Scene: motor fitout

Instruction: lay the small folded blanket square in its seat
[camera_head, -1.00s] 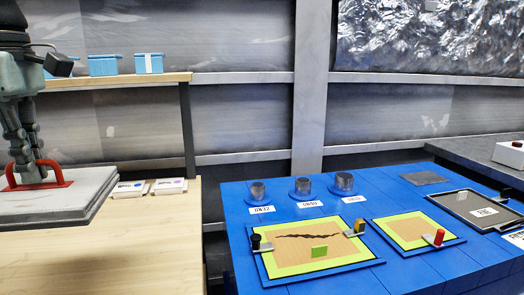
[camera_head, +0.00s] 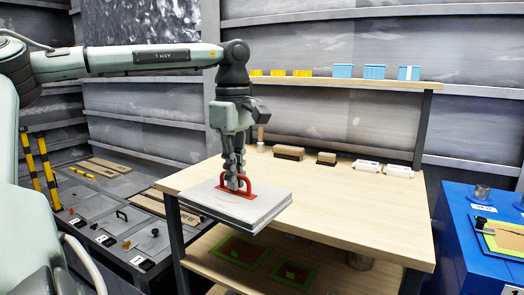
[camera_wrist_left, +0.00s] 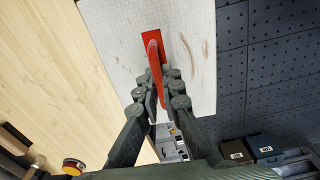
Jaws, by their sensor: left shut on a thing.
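A pale grey, layered square pad (camera_head: 262,206) with a red handle (camera_head: 250,186) on top is probably the folded blanket. My left gripper (camera_head: 235,184) points down and is shut on the red handle. The pad hangs at the front left corner of the wooden table in the head view. In the left wrist view the gripper (camera_wrist_left: 165,92) is around the handle (camera_wrist_left: 153,42), with the pad (camera_wrist_left: 197,60) beyond it. I cannot tell which place is its seat. My right gripper is not in view.
The wooden table (camera_head: 340,215) has free room in front of small boxes (camera_head: 370,166). A shelf above holds blue (camera_head: 374,71) and yellow bins (camera_head: 303,73). Green-edged panels (camera_head: 294,275) lie on a lower shelf. A blue bench (camera_head: 458,225) stands right; a dark bench (camera_head: 130,262) with small parts stands left.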

